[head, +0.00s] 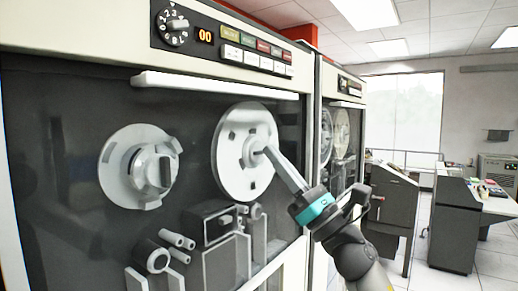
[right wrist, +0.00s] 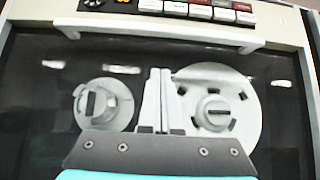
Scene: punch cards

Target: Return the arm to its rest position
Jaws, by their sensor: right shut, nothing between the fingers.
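My right gripper (head: 272,153) is shut and empty in the head view. Its fingertips appear in front of the hub of the right tape reel (head: 234,169) on the near tape cabinet; I cannot tell whether they touch it. In the right wrist view the closed fingers (right wrist: 157,90) point up between the left hub (right wrist: 104,104) and the white right reel (right wrist: 240,100). The left hub also shows in the head view (head: 120,172), bare of any reel. My left gripper is not in view.
The tape cabinet's dial and button panel (head: 255,52) is above, with a white bar (head: 215,86) below it. A second tape cabinet (head: 343,140) stands beside it. Grey desk-like machines (head: 455,215) stand at the right, with open floor (head: 490,262) near them.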

